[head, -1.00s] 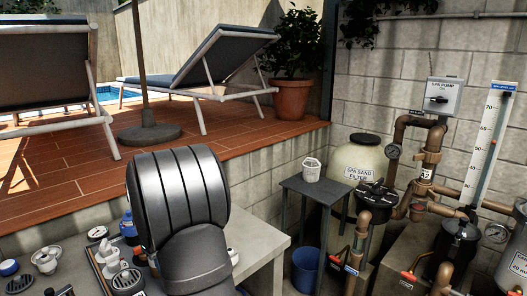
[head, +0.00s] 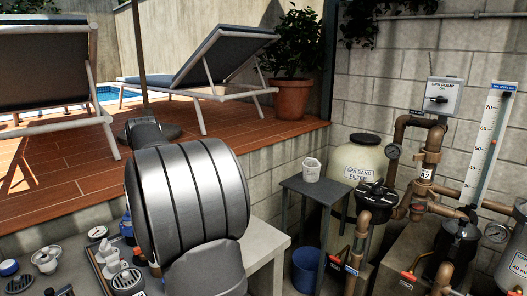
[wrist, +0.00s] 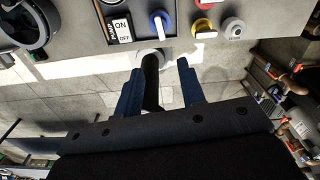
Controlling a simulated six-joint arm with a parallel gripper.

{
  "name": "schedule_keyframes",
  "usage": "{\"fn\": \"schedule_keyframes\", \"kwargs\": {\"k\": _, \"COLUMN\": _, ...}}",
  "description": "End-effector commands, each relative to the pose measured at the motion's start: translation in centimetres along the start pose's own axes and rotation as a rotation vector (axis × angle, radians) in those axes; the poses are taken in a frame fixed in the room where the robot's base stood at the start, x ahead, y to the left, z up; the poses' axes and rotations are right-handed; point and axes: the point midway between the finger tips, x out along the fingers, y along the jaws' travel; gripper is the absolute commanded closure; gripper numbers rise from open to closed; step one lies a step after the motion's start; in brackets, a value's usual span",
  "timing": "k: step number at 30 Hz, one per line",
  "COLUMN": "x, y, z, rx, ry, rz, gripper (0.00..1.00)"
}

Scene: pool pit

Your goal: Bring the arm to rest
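My arm (head: 190,200) stands large at the centre left of the head view, in front of the deck and over the bench. My gripper is hidden from the head view. In the wrist view my gripper (wrist: 160,86) shows as two blue fingers standing apart. A dark upright shape with a pale round end lies between or beyond them in the picture. I cannot tell what it is or whether the fingers touch it.
A bench (head: 262,250) carries knobs and fittings; in the wrist view its panel (wrist: 215,45) has an ON/OFF plate (wrist: 120,28). A side table (head: 312,190) holds a white basket (head: 312,170). A sand filter (head: 358,155) and pipes stand right. A blue bucket (head: 305,268) is below.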

Motion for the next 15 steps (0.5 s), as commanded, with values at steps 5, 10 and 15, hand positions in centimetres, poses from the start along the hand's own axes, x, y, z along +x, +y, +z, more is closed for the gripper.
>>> {"fn": "schedule_keyframes", "kwargs": {"k": 5, "x": 3.3, "y": 0.0, "z": -0.1, "rx": 0.0, "ry": 0.005, "rz": 0.002, "gripper": 0.64}}
{"fn": "schedule_keyframes", "kwargs": {"k": 10, "x": 6.8, "y": 0.0, "z": 0.0, "rx": 0.0, "ry": 0.004, "rz": 0.002, "gripper": 0.64}}
{"fn": "schedule_keyframes", "kwargs": {"k": 15, "x": 10.2, "y": 0.0, "z": 0.0, "rx": 0.0, "ry": 0.004, "rz": 0.002, "gripper": 0.64}}
